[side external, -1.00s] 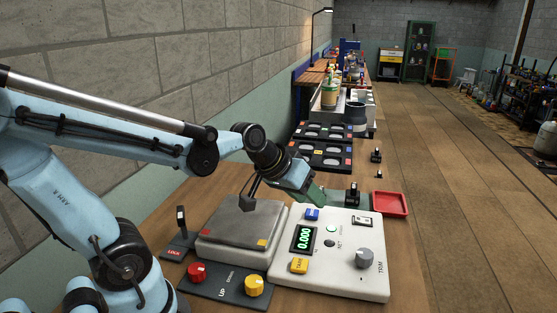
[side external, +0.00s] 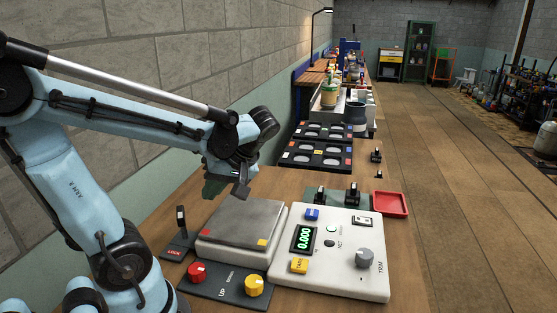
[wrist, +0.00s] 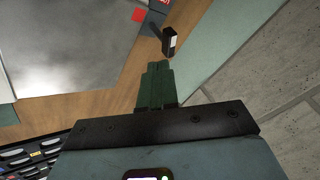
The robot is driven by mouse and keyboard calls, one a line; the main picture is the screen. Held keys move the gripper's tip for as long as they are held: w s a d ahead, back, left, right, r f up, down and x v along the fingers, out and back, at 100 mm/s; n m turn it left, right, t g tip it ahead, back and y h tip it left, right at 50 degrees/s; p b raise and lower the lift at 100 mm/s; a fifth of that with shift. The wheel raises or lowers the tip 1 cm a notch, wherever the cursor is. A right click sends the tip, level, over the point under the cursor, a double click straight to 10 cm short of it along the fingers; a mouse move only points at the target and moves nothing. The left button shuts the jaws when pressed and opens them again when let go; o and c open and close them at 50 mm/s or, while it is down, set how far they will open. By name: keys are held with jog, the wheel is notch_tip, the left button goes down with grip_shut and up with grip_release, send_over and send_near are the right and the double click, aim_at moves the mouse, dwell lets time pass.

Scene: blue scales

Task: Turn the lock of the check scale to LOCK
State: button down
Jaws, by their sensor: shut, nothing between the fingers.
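The check scale has a grey weighing plate (side external: 243,218) and a white console (side external: 340,270) whose green display reads 0.000. Its lock is a black lever (side external: 181,221) with a pale tip, standing upright on a dark base left of the plate. A red LOCK label (side external: 174,252) lies at the base's near end. My gripper (side external: 212,188) is shut and empty, above and behind the plate's left back corner. In the wrist view its green fingers (wrist: 157,70) point toward the lever (wrist: 169,41), which appears just beyond the tips; a gap shows between them.
A red knob (side external: 197,273) and a yellow knob (side external: 254,286) sit in front of the plate. Black weights (side external: 352,194) stand on a green base behind the console, beside a red tray (side external: 391,204). The block wall (side external: 140,130) runs close along the left.

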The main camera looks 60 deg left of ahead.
aim_at(182, 222)
jog(key=shift+x, duration=4.75)
jog(key=shift+s+d+m+t+y, duration=0.25)
jog(key=shift+m+t, duration=0.25)
jog(key=shift+m, duration=0.4)
jog(key=shift+s+d+m+t+y, duration=0.15)
jog(key=shift+s+m+t+y, duration=0.35)
jog(key=shift+m, duration=0.7)
jog(key=shift+s, duration=0.55)
jog(key=shift+d, duration=0.1)
